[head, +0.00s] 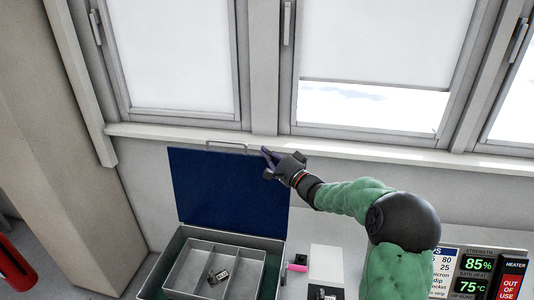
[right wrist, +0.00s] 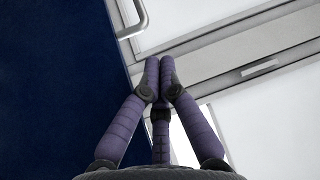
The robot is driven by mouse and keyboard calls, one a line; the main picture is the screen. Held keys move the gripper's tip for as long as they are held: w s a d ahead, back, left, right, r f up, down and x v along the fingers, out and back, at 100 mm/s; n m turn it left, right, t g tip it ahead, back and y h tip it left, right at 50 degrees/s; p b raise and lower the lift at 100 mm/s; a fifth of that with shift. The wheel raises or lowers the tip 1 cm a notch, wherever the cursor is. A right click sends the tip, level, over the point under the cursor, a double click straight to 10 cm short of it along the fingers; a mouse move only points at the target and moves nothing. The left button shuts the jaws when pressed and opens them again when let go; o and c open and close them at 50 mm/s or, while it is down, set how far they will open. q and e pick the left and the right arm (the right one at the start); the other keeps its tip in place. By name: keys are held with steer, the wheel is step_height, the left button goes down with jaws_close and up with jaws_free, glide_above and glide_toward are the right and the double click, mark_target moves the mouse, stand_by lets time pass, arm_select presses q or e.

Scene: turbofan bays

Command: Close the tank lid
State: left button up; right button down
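The tank lid (head: 230,190) is a dark blue panel standing raised at the back of the tank. A grey bar handle (head: 228,146) is on its top edge. The tank (head: 183,240) is a grey box holding a divided tray. My right gripper (head: 265,151) is at the lid's upper right corner, to the right of the handle. In the right wrist view my right gripper (right wrist: 160,62) has its fingertips together with nothing visible between them. The lid (right wrist: 50,90) fills the left side there, and the handle (right wrist: 133,20) is at the top. Contact with the lid cannot be told. My left gripper is not in view.
A grey divided tray (head: 200,252) with a small metallic part (head: 218,277) is in the tank. Display panels (head: 475,275) are at lower right. Windows and a sill (head: 330,147) are behind the lid.

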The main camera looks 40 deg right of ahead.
steer(key=w+r+p, duration=0.1)
steer(key=w, duration=0.6)
steer(key=shift+w, duration=0.35)
steer(key=shift+s+a, duration=0.1)
steer(key=shift+a, duration=0.15)
